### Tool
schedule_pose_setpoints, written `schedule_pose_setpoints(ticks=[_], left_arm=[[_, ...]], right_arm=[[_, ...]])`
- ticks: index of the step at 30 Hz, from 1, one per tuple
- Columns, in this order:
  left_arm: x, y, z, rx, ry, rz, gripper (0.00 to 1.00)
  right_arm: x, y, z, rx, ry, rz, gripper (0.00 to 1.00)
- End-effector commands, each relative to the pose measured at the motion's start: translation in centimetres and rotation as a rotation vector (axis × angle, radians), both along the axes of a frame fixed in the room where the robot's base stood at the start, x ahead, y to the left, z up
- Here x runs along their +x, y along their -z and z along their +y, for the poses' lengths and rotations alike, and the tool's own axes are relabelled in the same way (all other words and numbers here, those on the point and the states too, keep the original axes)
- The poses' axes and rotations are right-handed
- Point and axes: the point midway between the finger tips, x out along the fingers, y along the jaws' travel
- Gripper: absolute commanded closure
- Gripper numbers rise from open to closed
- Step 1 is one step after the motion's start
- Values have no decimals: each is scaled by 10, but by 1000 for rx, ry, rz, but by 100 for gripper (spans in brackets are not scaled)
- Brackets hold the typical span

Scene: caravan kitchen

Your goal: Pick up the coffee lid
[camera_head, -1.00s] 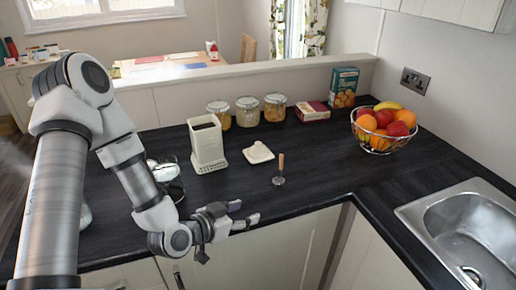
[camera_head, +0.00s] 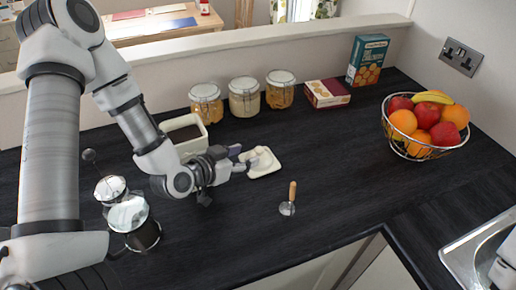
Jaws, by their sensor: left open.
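The coffee lid (camera_head: 264,163) is a white square lid with a raised knob, lying flat on the dark worktop right of the open white coffee canister (camera_head: 192,146). My left gripper (camera_head: 241,157) is open at the lid's left edge. Its fingers point right, towards the knob, and nothing shows between them. Whether a fingertip touches the lid, I cannot tell. My left arm hides part of the canister.
A glass coffee press (camera_head: 133,218) stands under my left arm. Glass jars (camera_head: 244,97), a red box (camera_head: 327,93), a blue box (camera_head: 367,60) and a fruit basket (camera_head: 425,128) stand behind and right. The front worktop is mostly clear.

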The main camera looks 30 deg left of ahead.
Motion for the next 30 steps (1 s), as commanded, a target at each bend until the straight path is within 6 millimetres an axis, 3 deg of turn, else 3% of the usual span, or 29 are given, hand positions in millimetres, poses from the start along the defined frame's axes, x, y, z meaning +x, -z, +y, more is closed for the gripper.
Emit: schedule_pose_setpoints(ticks=[1,3,8,12,20,25,30], left_arm=[[7,10,-2,5,5,-3,45],[14,11,-4,5,3,-2,45],[37,8,-6,6,3,-1,45],[60,17,-11,5,3,1,45],[65,21,-12,-1,0,0,45],[65,21,-12,-1,0,0,100],[65,21,-12,0,0,1,100]], right_arm=[[-1,14,0,0,1,2,60],[-1,18,0,0,1,3,60],[-1,5,0,0,1,3,60],[-1,1,0,0,0,1,60],[-1,2,0,0,1,2,60],[-1,2,0,0,1,2,60],[-1,2,0,0,1,2,60]])
